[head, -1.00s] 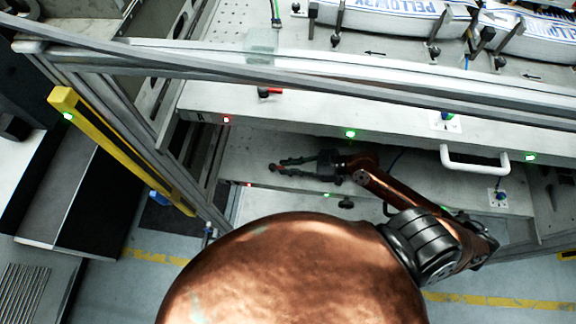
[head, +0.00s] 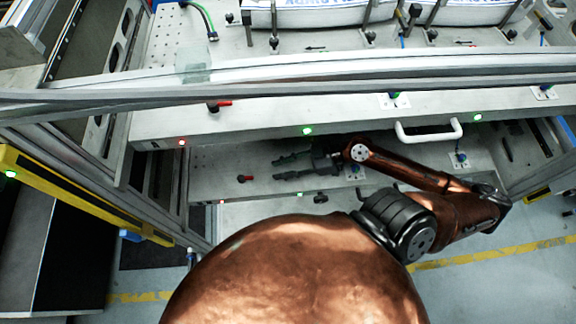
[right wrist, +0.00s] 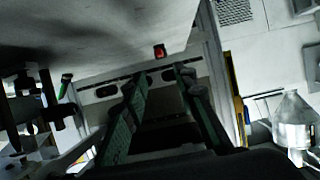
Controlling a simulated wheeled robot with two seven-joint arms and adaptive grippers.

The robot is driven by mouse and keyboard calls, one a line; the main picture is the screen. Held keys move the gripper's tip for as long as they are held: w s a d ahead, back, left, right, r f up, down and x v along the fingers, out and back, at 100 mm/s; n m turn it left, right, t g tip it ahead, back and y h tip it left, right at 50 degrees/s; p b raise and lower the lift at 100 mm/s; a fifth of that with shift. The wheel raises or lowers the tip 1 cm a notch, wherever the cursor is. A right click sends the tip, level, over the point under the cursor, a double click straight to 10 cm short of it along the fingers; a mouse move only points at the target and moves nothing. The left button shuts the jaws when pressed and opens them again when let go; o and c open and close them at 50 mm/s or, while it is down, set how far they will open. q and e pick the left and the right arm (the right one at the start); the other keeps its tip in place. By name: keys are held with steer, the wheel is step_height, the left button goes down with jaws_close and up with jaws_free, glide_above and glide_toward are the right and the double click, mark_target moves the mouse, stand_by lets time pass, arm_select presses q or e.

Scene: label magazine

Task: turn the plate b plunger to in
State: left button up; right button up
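A small plunger with a red grip and dark base (head: 245,179) sits on the lower plate (head: 225,160). A similar red-gripped plunger (head: 219,104) is at the front of the upper plate (head: 160,122). I cannot read which one is plate b. My right gripper (head: 275,168) reaches left over the lower plate, its two fingers apart and empty, a little right of the lower plunger. In the right wrist view, my right gripper (right wrist: 162,78) shows open, and a small red part (right wrist: 159,50) appears beyond the fingertips, between them. My left gripper is out of view.
The upper plate overhangs the lower one, leaving a low gap for my right arm. A white handle (head: 429,131) and a green light (head: 307,130) are on the upper front edge. A black knob (head: 321,198) is below my right gripper.

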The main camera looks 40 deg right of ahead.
steer(key=shift+v, duration=1.35)
